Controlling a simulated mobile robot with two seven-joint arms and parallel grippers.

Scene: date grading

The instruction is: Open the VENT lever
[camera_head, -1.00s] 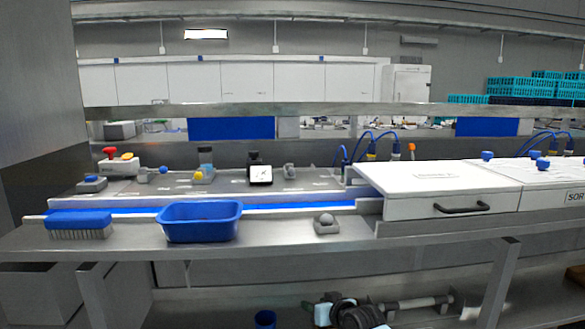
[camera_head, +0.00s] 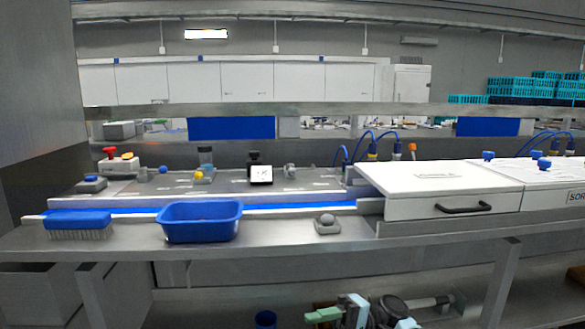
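Several controls stand on the grey panel (camera_head: 130,187) behind the blue belt. They include a small lever with a blue ball (camera_head: 163,170), a clear-and-dark fitting with a yellow part (camera_head: 204,172), a black post with a white card (camera_head: 260,174) and a grey knob-like part (camera_head: 290,171). The panel's labels are too small to read, so I cannot tell which control is the VENT lever or how it is set. Neither gripper can be made out.
A blue bin (camera_head: 200,222), a blue-backed brush (camera_head: 78,224) and a grey block with a ball knob (camera_head: 327,224) stand along the front of the table. A white lidded unit with a black handle (camera_head: 463,208) fills the right. A red-knobbed box (camera_head: 112,161) stands back left.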

